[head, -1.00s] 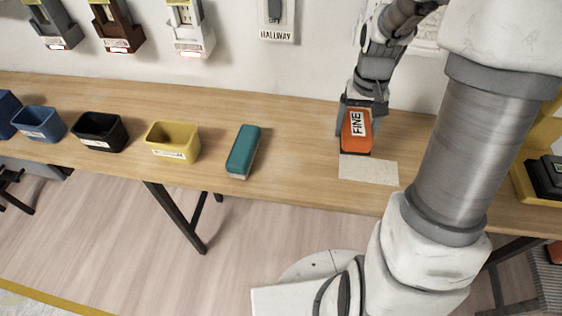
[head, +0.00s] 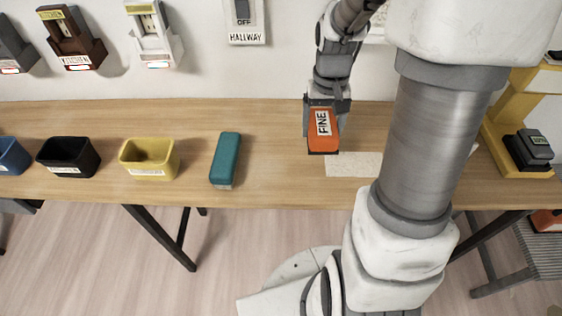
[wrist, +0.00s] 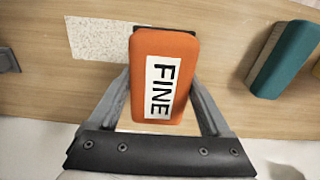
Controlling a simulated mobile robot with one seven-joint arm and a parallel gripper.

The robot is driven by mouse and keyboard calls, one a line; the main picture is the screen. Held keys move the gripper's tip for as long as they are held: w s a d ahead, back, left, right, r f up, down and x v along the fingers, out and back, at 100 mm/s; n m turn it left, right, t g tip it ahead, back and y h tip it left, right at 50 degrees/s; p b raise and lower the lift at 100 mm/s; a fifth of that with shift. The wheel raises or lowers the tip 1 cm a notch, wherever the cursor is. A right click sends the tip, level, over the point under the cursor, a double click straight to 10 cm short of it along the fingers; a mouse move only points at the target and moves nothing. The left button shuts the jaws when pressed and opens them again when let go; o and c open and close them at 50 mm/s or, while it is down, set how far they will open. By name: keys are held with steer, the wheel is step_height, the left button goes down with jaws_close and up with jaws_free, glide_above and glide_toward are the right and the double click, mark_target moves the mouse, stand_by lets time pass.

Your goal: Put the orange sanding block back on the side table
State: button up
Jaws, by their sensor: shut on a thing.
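The orange sanding block (head: 323,144), labelled FINE, is held in my gripper (head: 324,128) over the workbench, by the left end of a pale paper sheet. In the wrist view the orange block (wrist: 178,50) lies between the two fingers of my gripper (wrist: 164,84), its label facing the camera. Whether the block touches the bench I cannot tell. A low grey slatted table (head: 548,250), likely the side table, is partly in view at the lower right edge. Another orange object (head: 546,220) sits on it, cut off by the frame.
The wooden workbench (head: 270,185) holds a teal block (head: 226,158), the pale sheet (head: 345,165), a yellow bin (head: 150,158), a black bin (head: 66,157) and a blue bin (head: 10,157). A yellow stand (head: 497,135) with a dark block is at right. Floor shows in front.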

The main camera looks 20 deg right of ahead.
steer(key=b, duration=0.2)
glide_above(281, 167)
step_height(281, 167, down, 6)
steer(key=shift+f, duration=1.65)
steer(key=shift+f+b, duration=0.15)
steer(key=shift+b, duration=0.2)
steer(key=shift+f, duration=0.3)
steer(key=o, duration=1.2)
steer(key=shift+r, duration=0.1)
steer(key=shift+r, duration=0.15)
